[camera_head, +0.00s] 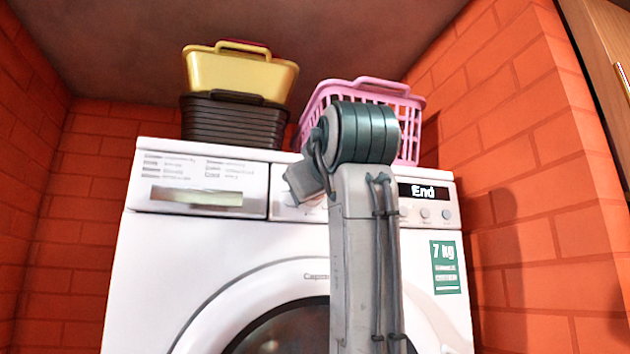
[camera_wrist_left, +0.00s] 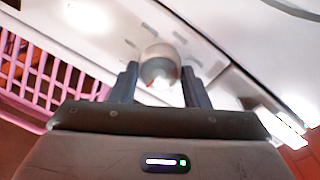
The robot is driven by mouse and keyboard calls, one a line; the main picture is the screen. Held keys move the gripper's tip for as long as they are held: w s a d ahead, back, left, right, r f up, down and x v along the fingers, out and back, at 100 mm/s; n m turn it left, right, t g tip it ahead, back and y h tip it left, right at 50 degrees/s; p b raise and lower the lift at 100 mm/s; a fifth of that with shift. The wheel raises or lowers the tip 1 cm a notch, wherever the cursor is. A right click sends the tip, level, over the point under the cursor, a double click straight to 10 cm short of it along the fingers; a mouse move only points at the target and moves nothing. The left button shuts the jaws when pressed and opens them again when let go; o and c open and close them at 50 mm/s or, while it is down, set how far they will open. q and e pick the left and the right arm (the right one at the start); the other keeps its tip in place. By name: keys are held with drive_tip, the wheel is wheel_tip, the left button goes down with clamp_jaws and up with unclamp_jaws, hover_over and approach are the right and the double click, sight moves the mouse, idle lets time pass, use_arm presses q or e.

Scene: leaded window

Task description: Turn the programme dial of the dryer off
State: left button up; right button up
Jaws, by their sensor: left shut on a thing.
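The white dryer (camera_head: 150,265) stands against the brick wall, and its display (camera_head: 423,192) reads "End". The programme dial (camera_wrist_left: 160,66) is a round, silvery knob on the control panel in the left wrist view. My left gripper (camera_wrist_left: 159,82) is shut on the dial, with one dark finger on each side of it. In the head view my left arm rises in front of the dryer. It hides the dial and the fingertips there; only part of the grey wrist shows by the panel. My right gripper is not in view.
A pink basket (camera_head: 413,101) stands on the dryer just behind the panel, close to my arm. A yellow basket (camera_head: 240,75) sits on a dark brown one (camera_head: 235,122) at the top left. Brick walls (camera_head: 535,150) close in on both sides.

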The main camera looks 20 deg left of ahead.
use_arm(q)
drive_tip(key=shift+n, duration=0.6)
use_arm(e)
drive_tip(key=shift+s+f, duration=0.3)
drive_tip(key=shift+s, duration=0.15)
use_arm(q)
drive_tip(key=o, duration=1)
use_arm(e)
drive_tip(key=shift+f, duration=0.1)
